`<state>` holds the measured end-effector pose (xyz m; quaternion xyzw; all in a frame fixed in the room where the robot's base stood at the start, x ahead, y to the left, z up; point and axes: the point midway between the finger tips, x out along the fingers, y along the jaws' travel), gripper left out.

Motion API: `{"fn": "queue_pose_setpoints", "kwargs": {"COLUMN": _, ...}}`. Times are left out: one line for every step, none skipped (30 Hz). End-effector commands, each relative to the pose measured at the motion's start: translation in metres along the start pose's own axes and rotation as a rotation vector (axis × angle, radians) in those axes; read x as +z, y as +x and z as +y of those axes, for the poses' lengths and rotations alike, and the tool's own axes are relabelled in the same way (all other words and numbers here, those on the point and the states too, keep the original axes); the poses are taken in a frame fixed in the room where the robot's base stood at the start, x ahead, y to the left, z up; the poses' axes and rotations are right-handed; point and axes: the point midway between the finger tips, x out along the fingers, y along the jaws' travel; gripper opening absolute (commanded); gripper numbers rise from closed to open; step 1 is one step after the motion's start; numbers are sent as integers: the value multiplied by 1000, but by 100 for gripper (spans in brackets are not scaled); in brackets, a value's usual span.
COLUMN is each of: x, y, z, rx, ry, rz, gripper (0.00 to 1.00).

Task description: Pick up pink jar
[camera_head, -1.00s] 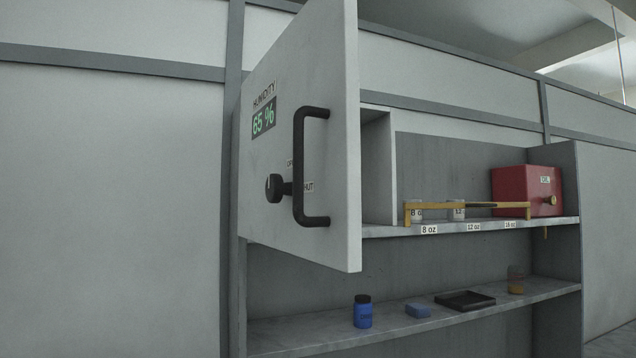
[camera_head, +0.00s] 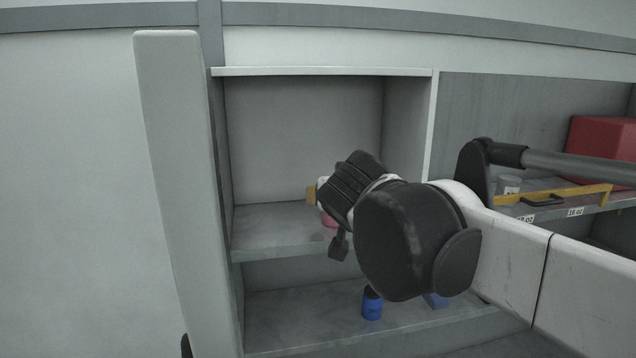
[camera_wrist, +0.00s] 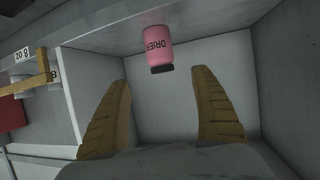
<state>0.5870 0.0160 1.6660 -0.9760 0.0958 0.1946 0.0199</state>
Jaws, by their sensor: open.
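The pink jar (camera_wrist: 158,47) has a black lid and dark lettering. In the wrist view it stands inside the cabinet compartment, beyond my fingertips and roughly between them, apart from both. The wrist view shows it upside down, lid toward the bottom of the picture. In the head view only a small pink part of the jar (camera_head: 329,220) shows beside my gripper; my wrist hides the rest. My gripper (camera_wrist: 160,75) is open and empty, with its two tan fingers spread wide. In the head view its fingertip area (camera_head: 312,194) reaches into the compartment.
The cabinet door (camera_head: 175,180) stands swung open at the left. The compartment side wall (camera_head: 408,130) is right of my gripper. A blue jar (camera_head: 372,303) and a blue block (camera_head: 436,299) are on the lower shelf. A yellow rack (camera_head: 565,195) and a red box (camera_head: 603,145) are at right.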

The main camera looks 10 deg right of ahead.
Motion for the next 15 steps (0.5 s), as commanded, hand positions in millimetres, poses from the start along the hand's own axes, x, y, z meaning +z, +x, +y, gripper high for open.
{"fn": "queue_pose_setpoints", "kwargs": {"x": -1, "y": 8, "z": 0, "rx": 1, "ry": 1, "rz": 1, "gripper": 75}}
{"fn": "queue_pose_setpoints", "kwargs": {"x": -1, "y": 13, "z": 0, "rx": 1, "ry": 1, "rz": 2, "gripper": 75}}
{"fn": "queue_pose_setpoints", "kwargs": {"x": 0, "y": 21, "z": 0, "rx": 1, "ry": 1, "rz": 2, "gripper": 75}}
{"fn": "queue_pose_setpoints", "kwargs": {"x": 0, "y": 26, "z": 0, "rx": 1, "ry": 2, "rz": 1, "gripper": 75}}
{"fn": "queue_pose_setpoints", "kwargs": {"x": 0, "y": 31, "z": 0, "rx": 1, "ry": 1, "rz": 1, "gripper": 75}}
{"fn": "queue_pose_setpoints", "kwargs": {"x": 0, "y": 37, "z": 0, "rx": 2, "ry": 1, "rz": 1, "gripper": 75}}
{"fn": "queue_pose_setpoints", "kwargs": {"x": 0, "y": 41, "z": 0, "rx": 2, "ry": 1, "rz": 1, "gripper": 75}}
{"fn": "queue_pose_setpoints", "kwargs": {"x": 0, "y": 44, "z": 0, "rx": 2, "ry": 1, "rz": 1, "gripper": 75}}
{"fn": "queue_pose_setpoints", "kwargs": {"x": 0, "y": 48, "z": 0, "rx": 1, "ry": 0, "rz": 0, "gripper": 75}}
{"fn": "queue_pose_setpoints", "kwargs": {"x": 0, "y": 50, "z": 0, "rx": 1, "ry": 0, "rz": 0, "gripper": 75}}
{"fn": "queue_pose_setpoints", "kwargs": {"x": 0, "y": 52, "z": 0, "rx": 1, "ry": 0, "rz": 0, "gripper": 75}}
{"fn": "queue_pose_setpoints", "kwargs": {"x": 0, "y": 54, "z": 0, "rx": 1, "ry": 0, "rz": 0, "gripper": 75}}
{"fn": "queue_pose_setpoints", "kwargs": {"x": 0, "y": 57, "z": 0, "rx": 1, "ry": 0, "rz": 0, "gripper": 75}}
{"fn": "queue_pose_setpoints", "kwargs": {"x": -1, "y": 60, "z": 0, "rx": 1, "ry": 0, "rz": 0, "gripper": 75}}
{"fn": "queue_pose_setpoints", "kwargs": {"x": -2, "y": 66, "z": 0, "rx": 1, "ry": 1, "rz": 1, "gripper": 75}}
